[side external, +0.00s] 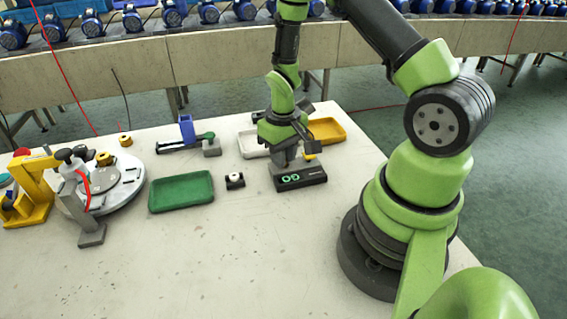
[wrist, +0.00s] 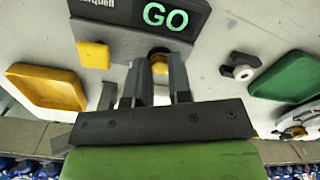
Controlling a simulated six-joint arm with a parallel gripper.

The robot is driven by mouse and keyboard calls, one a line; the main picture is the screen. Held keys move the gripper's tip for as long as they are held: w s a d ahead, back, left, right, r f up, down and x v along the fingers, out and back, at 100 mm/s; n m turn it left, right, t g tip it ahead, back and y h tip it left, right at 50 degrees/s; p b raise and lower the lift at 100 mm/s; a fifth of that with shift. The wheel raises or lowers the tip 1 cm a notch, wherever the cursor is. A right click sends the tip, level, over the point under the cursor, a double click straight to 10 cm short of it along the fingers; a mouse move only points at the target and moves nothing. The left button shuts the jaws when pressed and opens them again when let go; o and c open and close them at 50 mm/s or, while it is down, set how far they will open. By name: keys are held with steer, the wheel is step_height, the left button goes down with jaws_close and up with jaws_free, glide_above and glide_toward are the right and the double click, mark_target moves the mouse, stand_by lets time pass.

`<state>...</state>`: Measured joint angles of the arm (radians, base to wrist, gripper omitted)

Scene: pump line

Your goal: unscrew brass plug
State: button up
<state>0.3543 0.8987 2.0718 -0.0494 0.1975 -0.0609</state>
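The dark tester block (side external: 300,178) has a lit face with two green rings in the side view, and its face reads "GO" in the wrist view (wrist: 166,15). A round brass piece (wrist: 160,66), likely the brass plug, shows at the block's edge between my fingertips. My gripper (side external: 292,155) points down over the block, and its fingers flank the brass piece in the wrist view (wrist: 158,72). The fingers hide part of it, and I cannot tell whether they touch it. A yellow square (wrist: 93,55) sits on the block beside the left finger.
A green tray (side external: 181,207) and a small dark fixture with a white knob (side external: 235,180) lie left of the block. A yellow tray (side external: 327,122) and white tray (side external: 243,150) are behind. A round plate (side external: 130,188) with brass parts stands far left. The front table is clear.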

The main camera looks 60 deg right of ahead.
steer(key=n, duration=0.7)
steer(key=o, duration=0.6)
steer(key=shift+r, duration=2.3)
